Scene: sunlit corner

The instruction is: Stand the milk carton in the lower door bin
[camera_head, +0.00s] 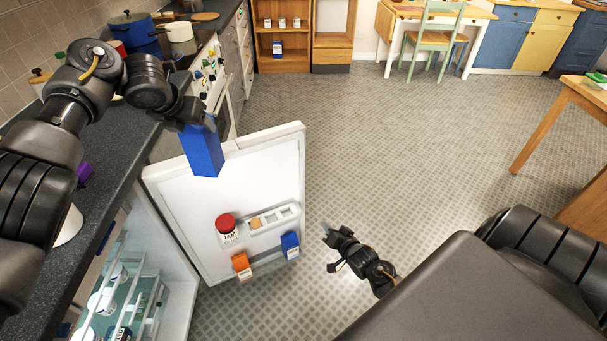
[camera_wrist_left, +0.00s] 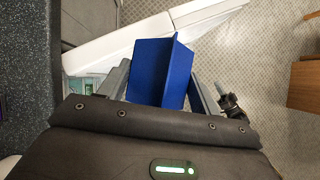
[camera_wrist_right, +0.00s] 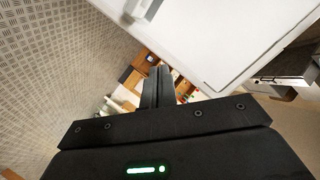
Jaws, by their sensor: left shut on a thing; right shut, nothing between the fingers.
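My left gripper (camera_head: 197,122) is shut on a blue milk carton (camera_head: 204,154), which hangs below it near the top edge of the open fridge door (camera_head: 185,215). In the left wrist view the carton (camera_wrist_left: 160,72) sits between the fingers, with a raised top ridge. The lower door bin (camera_head: 266,262) is at the door's bottom and holds an orange carton (camera_head: 241,266) and another blue carton (camera_head: 290,245), with a gap between them. My right gripper (camera_head: 328,232) is shut and empty, to the right of the door; its closed fingers (camera_wrist_right: 158,75) show in the right wrist view.
An upper door bin (camera_head: 270,222) holds a red-lidded jar (camera_head: 226,226) and small items. The fridge interior (camera_head: 115,290) has shelves with containers. A dark counter (camera_head: 100,160) runs along the left. The floor right of the door is clear.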

